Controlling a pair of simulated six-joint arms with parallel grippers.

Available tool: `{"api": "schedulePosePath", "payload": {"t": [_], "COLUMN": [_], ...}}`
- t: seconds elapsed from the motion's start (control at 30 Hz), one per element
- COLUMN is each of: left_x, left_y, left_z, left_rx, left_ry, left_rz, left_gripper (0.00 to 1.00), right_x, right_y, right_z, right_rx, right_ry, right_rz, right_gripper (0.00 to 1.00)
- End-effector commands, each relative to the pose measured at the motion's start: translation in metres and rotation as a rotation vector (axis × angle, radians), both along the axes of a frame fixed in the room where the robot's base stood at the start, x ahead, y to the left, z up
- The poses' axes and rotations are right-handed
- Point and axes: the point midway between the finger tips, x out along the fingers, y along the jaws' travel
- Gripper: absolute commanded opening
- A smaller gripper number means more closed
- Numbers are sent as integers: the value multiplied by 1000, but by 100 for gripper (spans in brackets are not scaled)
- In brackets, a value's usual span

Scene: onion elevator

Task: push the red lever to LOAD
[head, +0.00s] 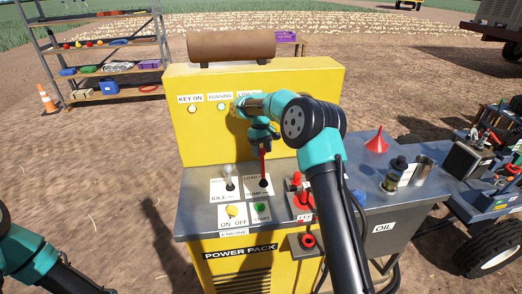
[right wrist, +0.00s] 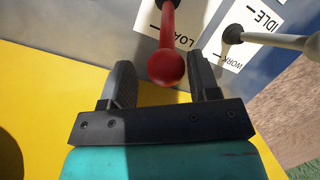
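The red lever (head: 263,168) stands on the control panel of the yellow power pack, rising from a white plate (head: 252,190) marked LOAD at its upper end. In the right wrist view the lever's round red knob (right wrist: 167,68) partly covers the word LOAD. My right gripper (head: 262,143) is at the top of the lever. In the right wrist view its two fingers (right wrist: 160,80) are apart, one on each side of the knob, with gaps visible. The lower word on the plate is hard to read. My left gripper is out of view; only part of that arm shows.
A second lever (head: 230,184) on an IDLE/WORK plate stands just left. Below are a yellow knob (head: 231,211) and a green START button (head: 261,208). A red funnel (head: 377,143) and a dark bottle (head: 395,174) are on the right.

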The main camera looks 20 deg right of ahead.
Motion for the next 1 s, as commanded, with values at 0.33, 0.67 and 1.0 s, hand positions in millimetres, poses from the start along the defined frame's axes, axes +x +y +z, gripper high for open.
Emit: {"api": "schedulePosePath", "payload": {"t": [0.33, 0.67, 1.0], "left_x": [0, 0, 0], "left_y": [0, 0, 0], "left_z": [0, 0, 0], "left_rx": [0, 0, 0], "left_ry": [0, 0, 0], "left_rz": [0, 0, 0], "left_gripper": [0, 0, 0], "right_x": [-1, 0, -21], "right_y": [2, 1, 10], "right_z": [2, 30, 38], "right_rx": [2, 1, 1], "right_ry": [2, -1, 2], "right_rz": [2, 1, 2], "right_gripper": [60, 60, 60]}}
